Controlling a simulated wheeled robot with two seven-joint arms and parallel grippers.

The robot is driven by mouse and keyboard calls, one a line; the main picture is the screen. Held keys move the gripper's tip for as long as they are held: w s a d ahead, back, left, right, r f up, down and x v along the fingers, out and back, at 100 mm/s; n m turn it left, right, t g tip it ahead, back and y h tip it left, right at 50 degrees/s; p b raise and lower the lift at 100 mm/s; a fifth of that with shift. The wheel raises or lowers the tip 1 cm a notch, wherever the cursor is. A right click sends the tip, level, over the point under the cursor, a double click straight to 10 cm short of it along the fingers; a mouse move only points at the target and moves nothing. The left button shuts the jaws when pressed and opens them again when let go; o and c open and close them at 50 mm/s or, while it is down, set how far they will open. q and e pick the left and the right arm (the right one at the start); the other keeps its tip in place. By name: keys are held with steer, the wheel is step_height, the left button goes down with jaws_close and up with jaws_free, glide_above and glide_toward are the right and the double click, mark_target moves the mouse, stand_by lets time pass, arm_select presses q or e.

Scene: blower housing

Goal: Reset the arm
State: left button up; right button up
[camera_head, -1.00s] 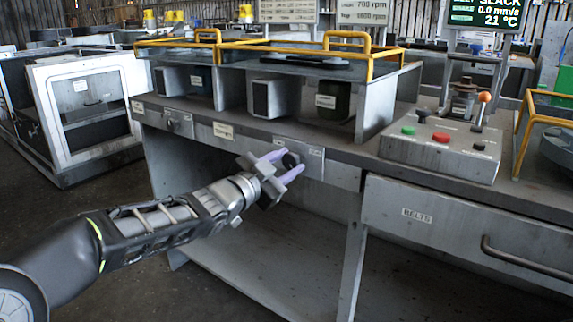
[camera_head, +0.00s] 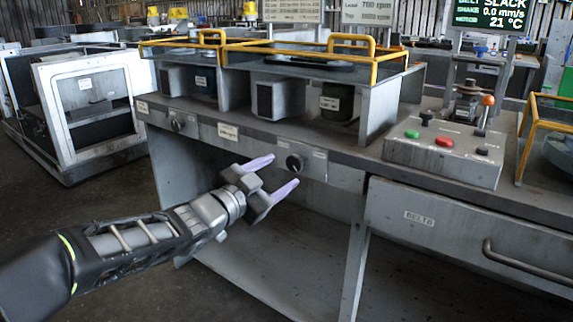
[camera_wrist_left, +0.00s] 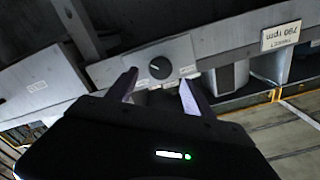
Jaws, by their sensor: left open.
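My left gripper (camera_head: 273,177) is open and empty in front of the bench, with its two pale purple fingers spread apart. A round black knob (camera_head: 294,162) on the bench's front panel stands just beyond the fingertips, apart from them. In the left wrist view, the knob (camera_wrist_left: 160,68) shows ahead between the open fingers (camera_wrist_left: 157,88), with a pale pointer line on its face. My right gripper is not in view.
A second knob (camera_head: 177,124) sits further left on the bench front. A control box (camera_head: 444,152) with green and red buttons and an orange-tipped lever stands on the bench. A BELTS drawer (camera_head: 420,218) is at right. Yellow-railed guards (camera_head: 300,50) cover the housings. Open floor lies at left.

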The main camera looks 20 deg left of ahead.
arm_select(q)
steer(key=v, duration=0.2)
steer(key=shift+s+a, duration=0.1)
steer(key=shift+s, duration=0.2)
